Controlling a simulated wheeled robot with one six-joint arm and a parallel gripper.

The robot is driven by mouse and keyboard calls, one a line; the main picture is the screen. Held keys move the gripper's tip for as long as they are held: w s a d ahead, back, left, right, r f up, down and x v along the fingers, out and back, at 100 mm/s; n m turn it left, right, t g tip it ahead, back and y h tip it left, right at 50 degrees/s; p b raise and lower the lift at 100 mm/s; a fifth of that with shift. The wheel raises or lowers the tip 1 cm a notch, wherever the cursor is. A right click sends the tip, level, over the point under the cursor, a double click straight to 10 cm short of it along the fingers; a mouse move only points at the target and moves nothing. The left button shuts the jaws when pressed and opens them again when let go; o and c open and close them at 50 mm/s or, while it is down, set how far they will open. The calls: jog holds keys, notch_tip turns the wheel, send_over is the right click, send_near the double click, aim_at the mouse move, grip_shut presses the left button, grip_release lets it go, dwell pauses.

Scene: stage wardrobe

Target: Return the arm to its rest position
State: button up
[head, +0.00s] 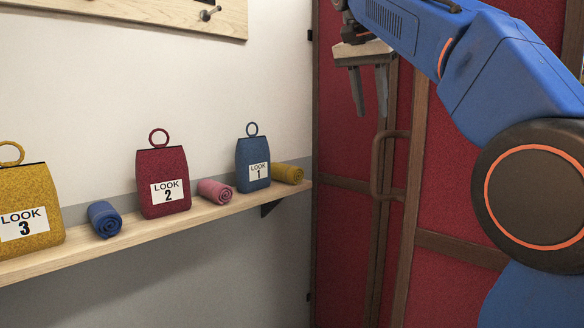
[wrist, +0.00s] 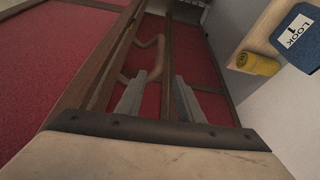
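My gripper (head: 370,92) is at the upper middle right of the head view, held in the air in front of the red panelled doors. Its two grey fingers point down and stand apart with nothing between them. In the wrist view my gripper (wrist: 159,100) also shows its fingers apart and empty, with the red door panels and a door handle (wrist: 145,60) beyond them. My blue arm fills the upper right of the head view, bent above and in front of the doors.
A wooden shelf (head: 150,233) on the left wall holds a yellow LOOK 3 bag (head: 28,205), a red LOOK 2 bag (head: 163,178), a blue LOOK 1 bag (head: 252,160), and blue (head: 104,219), pink (head: 214,191) and yellow (head: 287,173) rolls. A peg board (head: 165,10) hangs above.

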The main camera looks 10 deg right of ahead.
jog(key=s+a+f+n+y, duration=0.1)
jog(key=s+f+n, duration=0.2)
jog(key=s+f, duration=0.6)
jog(key=s+a+f+n+t+y, duration=0.1)
jog(key=s+f+n, duration=0.2)
jog(key=s+f, duration=0.6)
jog(key=s+f+n+y, duration=0.1)
jog(key=s+f+n, duration=0.3)
jog(key=f, duration=2.6)
jog(key=s, duration=0.5)
jog(key=shift+s+a+f+t, duration=0.15)
jog(key=shift+s+a+t, duration=0.1)
jog(key=shift+a+t, duration=0.15)
jog(key=shift+d, duration=0.2)
jog(key=shift+a, duration=0.15)
